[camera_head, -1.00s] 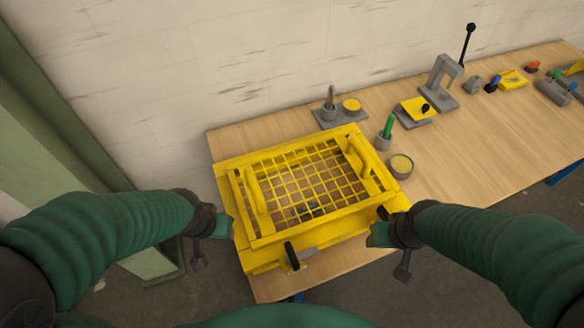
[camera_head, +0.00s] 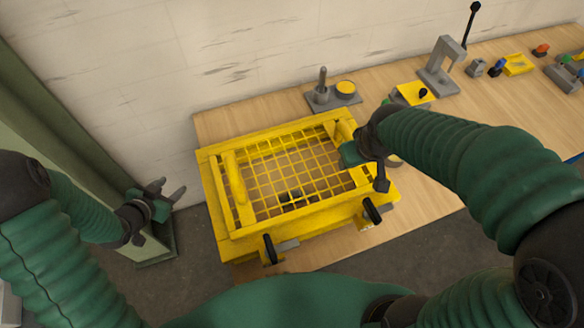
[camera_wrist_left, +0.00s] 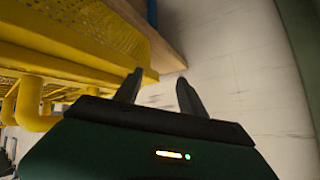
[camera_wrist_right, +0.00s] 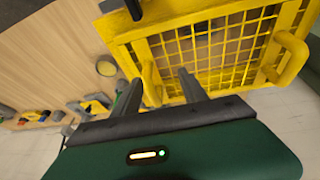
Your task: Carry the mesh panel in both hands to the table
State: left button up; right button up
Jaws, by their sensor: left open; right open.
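The yellow mesh panel (camera_head: 290,170) with two yellow handles lies on a yellow box frame (camera_head: 300,237) on the wooden table. Its left handle (camera_head: 233,178) is clear in the head view; its right handle is partly hidden by my right gripper (camera_head: 352,152). In the right wrist view the open, empty fingers (camera_wrist_right: 160,90) point toward the panel, with the near handle (camera_wrist_right: 151,82) between or just beyond them; contact cannot be told. My left gripper (camera_head: 168,190) is open and empty, left of the frame and apart from it. Its fingers also show in the left wrist view (camera_wrist_left: 158,90).
Two black-knobbed clamps (camera_head: 268,249) (camera_head: 371,212) sit on the frame's front side. A grey stand with a post (camera_head: 322,88) is behind the panel. Several small fixtures line the table (camera_head: 430,190) to the right. A green column (camera_head: 60,130) stands at left.

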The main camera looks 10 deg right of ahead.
pick_arm(q)
jog(key=s+d+m+t+h+b, duration=0.1)
jog(key=s+d+m+t+h, duration=0.15)
jog(key=s+d+h, duration=0.45)
pick_arm(e)
jog(key=w+d+r+n, duration=0.1)
jog(key=w+d+r, duration=0.1)
jog(key=w+r, duration=0.3)
pick_arm(q)
jog(key=w+d+h, duration=0.1)
jog(key=w+d, duration=0.2)
jog(key=w+d+h, duration=0.1)
jog(key=w+d, duration=0.2)
jog(key=w, duration=0.1)
jog(key=w+d+t, duration=0.1)
jog(key=w+d, duration=0.2)
jog(key=shift+w+d+n+h, duration=0.25)
jog(key=shift+d+h, duration=0.05)
jog(key=shift+h, duration=0.1)
pick_arm(e)
jog(key=shift+t+h, duration=0.3)
jog(key=shift+t, duration=0.1)
jog(key=x, duration=1.6)
jog(key=shift+d+f, duration=0.2)
jog(key=shift+f, duration=0.2)
pick_arm(q)
jog(key=shift+c, duration=0.3)
pick_arm(e)
jog(key=shift+s, duration=0.1)
jog(key=shift+c, duration=0.2)
